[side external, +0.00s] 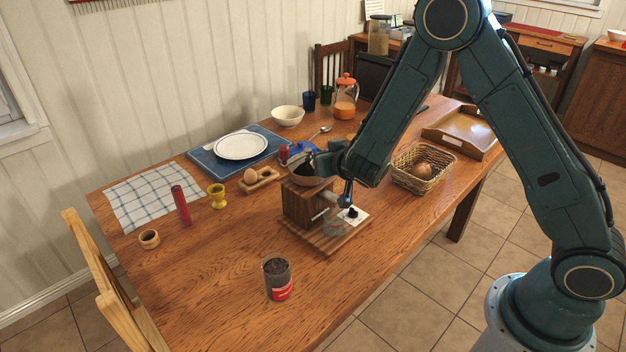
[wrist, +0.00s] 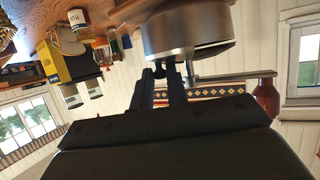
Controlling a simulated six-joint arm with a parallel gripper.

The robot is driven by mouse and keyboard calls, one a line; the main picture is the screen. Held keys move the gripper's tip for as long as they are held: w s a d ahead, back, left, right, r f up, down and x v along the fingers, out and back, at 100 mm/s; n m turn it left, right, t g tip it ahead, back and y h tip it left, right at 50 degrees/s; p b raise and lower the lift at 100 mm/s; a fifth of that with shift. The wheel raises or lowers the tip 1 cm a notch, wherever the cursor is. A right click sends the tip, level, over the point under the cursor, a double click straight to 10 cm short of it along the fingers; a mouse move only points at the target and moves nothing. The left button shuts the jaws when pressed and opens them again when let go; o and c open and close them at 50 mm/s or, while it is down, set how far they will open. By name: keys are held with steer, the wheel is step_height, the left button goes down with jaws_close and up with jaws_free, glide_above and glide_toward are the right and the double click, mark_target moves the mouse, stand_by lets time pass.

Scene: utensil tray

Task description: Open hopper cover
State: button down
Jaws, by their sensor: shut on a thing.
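A wooden hand grinder with a metal hopper (side external: 304,181) stands on a striped wooden board (side external: 318,238) near the table's front edge. In the wrist view the round metal hopper (wrist: 185,28) fills the top middle, with a dark gap along its lower right edge. My gripper (wrist: 168,70) is shut on a small dark part just under that rim, apparently the hopper cover's knob. In the side view my gripper (side external: 318,163) is at the hopper top; dark shapes there hide the cover's exact position. The crank handle (wrist: 266,96) has a red knob and extends right in the wrist view.
An egg holder (side external: 262,180) and a blue placemat with a plate (side external: 240,147) lie behind. A wicker basket (side external: 424,168) and wooden tray (side external: 462,128) are at right. A dark canister (side external: 278,280) stands in front. The table's left front is mostly clear.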

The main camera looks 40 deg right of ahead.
steer(key=shift+n+y, duration=0.4)
steer(key=shift+y, duration=0.1)
steer(key=c, duration=1.6)
jaws_free()
steer(key=shift+c, duration=0.2)
steer(key=v, duration=0.7)
steer(key=shift+s, duration=0.25)
jaws_close()
steer(key=s+a+r+m+g, duration=0.2)
steer(key=r+m+g, duration=0.4)
steer(key=m, duration=0.7)
steer(key=shift+s+r+g+h, duration=0.3)
steer(key=shift+s+h, duration=0.1)
steer(key=shift+s, duration=0.3)
